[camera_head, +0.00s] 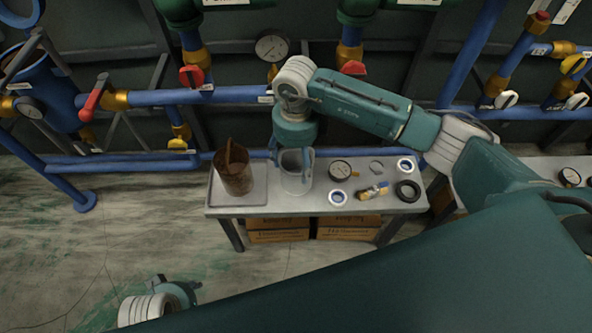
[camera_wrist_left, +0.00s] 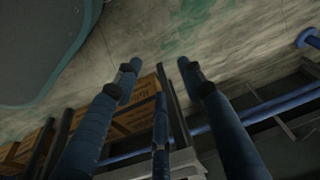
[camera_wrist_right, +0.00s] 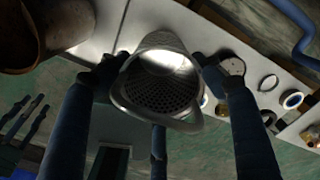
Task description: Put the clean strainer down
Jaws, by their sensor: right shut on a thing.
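The clean strainer (camera_head: 296,181) is a shiny grey metal cup with a perforated inside. My right gripper (camera_head: 292,158) is shut on it from above, with a finger on either side of its rim. The strainer is upright at the bench (camera_head: 330,209), right of the tray; I cannot tell whether its bottom touches the top. In the right wrist view the strainer (camera_wrist_right: 158,85) sits between the fingers. A rusty brown strainer (camera_head: 234,171) stands on the tray (camera_head: 258,192) at the bench's left end. My left gripper (camera_wrist_left: 155,75) is open and empty, low and away from the bench.
A gauge (camera_head: 340,171), white-and-blue rings (camera_head: 338,198), a brass-and-blue tool (camera_head: 373,190) and a black ring (camera_head: 407,191) lie right of the clean strainer. Cardboard boxes (camera_head: 278,235) sit under the bench. Blue pipes (camera_head: 225,96) with valves run behind. The floor at left is clear.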

